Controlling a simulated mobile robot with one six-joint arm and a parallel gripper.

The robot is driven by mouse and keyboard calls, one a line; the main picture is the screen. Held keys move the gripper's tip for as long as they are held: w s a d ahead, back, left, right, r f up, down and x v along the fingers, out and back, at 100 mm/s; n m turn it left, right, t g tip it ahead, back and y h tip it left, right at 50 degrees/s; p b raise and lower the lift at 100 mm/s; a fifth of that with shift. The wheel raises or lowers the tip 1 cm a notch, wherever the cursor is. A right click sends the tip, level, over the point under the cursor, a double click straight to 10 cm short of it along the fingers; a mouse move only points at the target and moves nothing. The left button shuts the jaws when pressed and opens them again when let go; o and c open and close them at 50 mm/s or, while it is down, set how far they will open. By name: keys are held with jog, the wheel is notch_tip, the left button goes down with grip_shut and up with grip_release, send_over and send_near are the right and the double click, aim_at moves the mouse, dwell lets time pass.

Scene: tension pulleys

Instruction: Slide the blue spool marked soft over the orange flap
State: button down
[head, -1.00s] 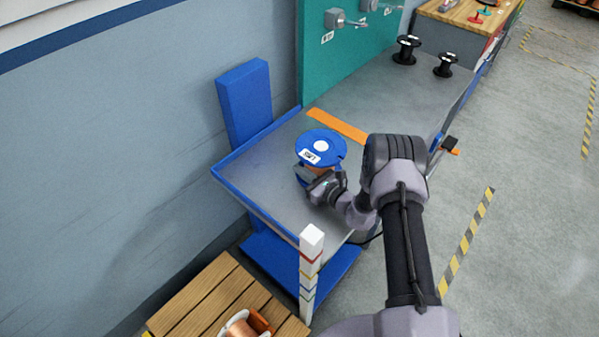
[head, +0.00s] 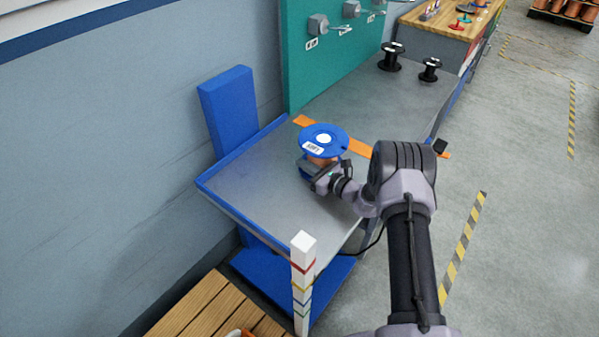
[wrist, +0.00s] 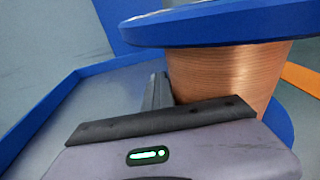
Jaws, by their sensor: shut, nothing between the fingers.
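The blue spool (head: 310,133), labelled SOFT and wound with copper wire, stands upright on the grey bench. In the head view its top flange overlaps the near edge of the orange flap (head: 357,147), a strip across the bench; whether its base is on the flap is hidden. My gripper (head: 318,178) is shut and empty, low at the spool's near side. In the wrist view the closed fingers (wrist: 157,92) are beside the copper winding (wrist: 215,75), below the upper flange; I cannot tell if they touch. The orange flap also shows at the right edge (wrist: 302,80).
The bench (head: 265,180) has a blue raised rim on its left. Two black spools (head: 391,57) stand at its far end. A teal panel (head: 300,70) with pegs is behind. A white striped post (head: 302,275) stands at the near corner.

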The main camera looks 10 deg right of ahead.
jog(key=shift+w+d, duration=0.2)
jog(key=shift+d, duration=0.05)
jog(key=shift+w+d+f+b, duration=0.1)
jog(key=shift+w+d+b, duration=0.85)
jog(key=shift+w+b, duration=0.05)
jog(key=shift+w+d, duration=1.85)
